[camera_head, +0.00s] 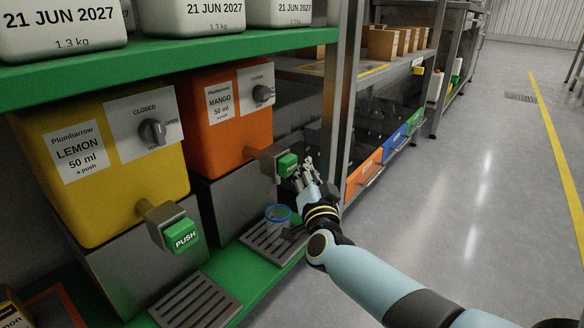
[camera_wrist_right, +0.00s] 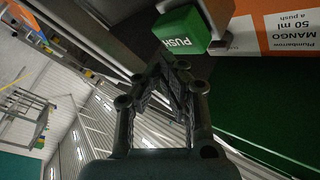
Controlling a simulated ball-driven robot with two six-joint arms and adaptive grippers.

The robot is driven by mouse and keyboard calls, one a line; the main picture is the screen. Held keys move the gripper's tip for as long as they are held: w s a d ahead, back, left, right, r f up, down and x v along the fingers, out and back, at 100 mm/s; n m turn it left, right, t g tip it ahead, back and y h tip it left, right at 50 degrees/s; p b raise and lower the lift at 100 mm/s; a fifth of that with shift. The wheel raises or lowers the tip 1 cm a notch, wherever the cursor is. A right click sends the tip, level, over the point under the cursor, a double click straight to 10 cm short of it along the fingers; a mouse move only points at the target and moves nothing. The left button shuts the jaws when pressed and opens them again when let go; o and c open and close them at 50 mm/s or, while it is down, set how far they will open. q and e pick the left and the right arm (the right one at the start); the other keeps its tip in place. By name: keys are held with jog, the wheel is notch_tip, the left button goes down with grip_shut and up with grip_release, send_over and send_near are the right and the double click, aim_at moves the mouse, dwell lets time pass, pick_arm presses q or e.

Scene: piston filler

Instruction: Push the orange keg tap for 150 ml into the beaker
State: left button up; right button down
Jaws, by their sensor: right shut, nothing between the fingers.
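The orange keg (camera_head: 228,128), labelled Plumbarrow MANGO 50 ml a push, stands on the middle level of the rack. Its tap has a green PUSH button (camera_head: 287,165), which also shows in the right wrist view (camera_wrist_right: 182,32). The beaker (camera_head: 277,214), clear with a blue rim, stands below that tap on a slotted drip tray (camera_head: 262,243). I cannot read its level. My right gripper (camera_head: 304,170) is shut and empty, its fingertips close in front of the green button. I cannot tell whether they touch it. My left gripper is not in view.
A yellow LEMON keg (camera_head: 100,190) with its own green PUSH tap (camera_head: 181,236) stands to the left. The orange keg has a dark knob (camera_head: 263,93). A steel rack post (camera_head: 340,100) rises just behind my right gripper. Open floor lies to the right.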

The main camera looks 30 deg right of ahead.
jog(key=shift+w, duration=0.1)
jog(key=shift+w+a, duration=0.15)
jog(key=shift+w, duration=0.15)
jog(key=shift+w+a, duration=0.3)
jog(key=shift+w, duration=0.35)
dwell(1.1)
dwell(0.4)
jog(key=shift+s+d+p, duration=0.2)
jog(key=shift+s+d, duration=0.05)
jog(key=shift+s, duration=0.3)
jog(key=shift+s+d+p, duration=0.2)
jog(key=shift+s, duration=0.3)
